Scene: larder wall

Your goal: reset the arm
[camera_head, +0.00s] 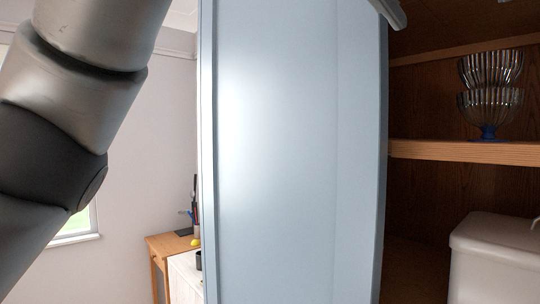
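My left arm, grey with a black joint, fills the left side of the head view and runs from the top down to the lower left. Its gripper is outside the picture. My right gripper is not in view, and I see no part of the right arm that I can be sure of. No held object shows.
A light blue cabinet door (290,160) stands open across the middle. Right of it are a wooden shelf (465,152) with stacked glass bowls (489,95) and a white container (495,262) below. A wooden table (165,246) stands behind at the left, near a window (75,228).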

